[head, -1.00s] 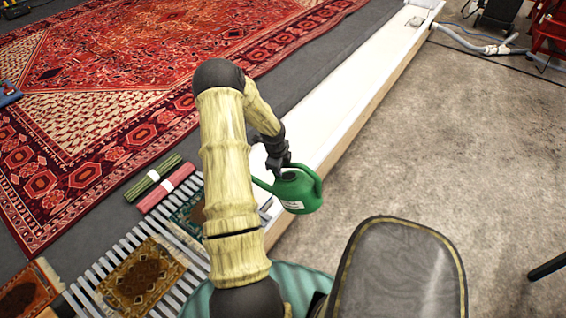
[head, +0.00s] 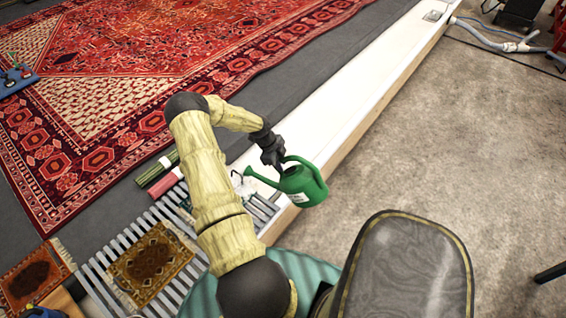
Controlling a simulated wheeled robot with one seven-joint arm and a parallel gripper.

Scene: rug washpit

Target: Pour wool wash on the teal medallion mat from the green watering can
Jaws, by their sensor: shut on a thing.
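The green watering can (head: 303,186) hangs from my gripper (head: 279,163), which is shut on it near its upper rim and handle. The can has a pale label, looks roughly upright, and its spout points left. It is over the white ledge beside the slatted grate. No liquid is seen leaving the spout.
A brown small rug (head: 150,264) lies on the slatted grate (head: 100,277), with another rug (head: 35,277) farther left. Green (head: 158,168) and pink (head: 166,183) rolls lie beyond the grate. A large red rug (head: 150,75) fills the upper left.

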